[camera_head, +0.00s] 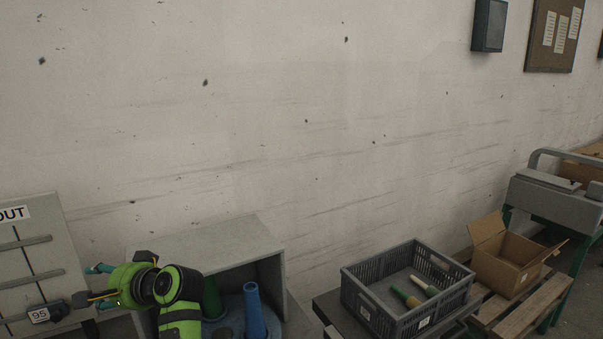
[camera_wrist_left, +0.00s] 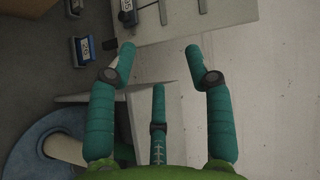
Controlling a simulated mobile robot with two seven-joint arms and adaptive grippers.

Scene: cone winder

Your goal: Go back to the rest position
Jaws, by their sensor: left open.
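My left gripper (camera_head: 90,286) is at the lower left of the head view, at the end of my green arm, in front of a grey panel. In the left wrist view its teal fingers (camera_wrist_left: 158,52) are spread apart with nothing between them. A thin teal middle finger shows lower between them. The gripper is apart from the cones and the crate. My right gripper is in neither view.
A grey open housing (camera_head: 225,243) holds a blue cone (camera_head: 254,310) and a green cone (camera_head: 211,298), partly hidden by my arm. A grey crate (camera_head: 452,299) holds a few bobbins. A cardboard box (camera_head: 500,262) stands on a pallet.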

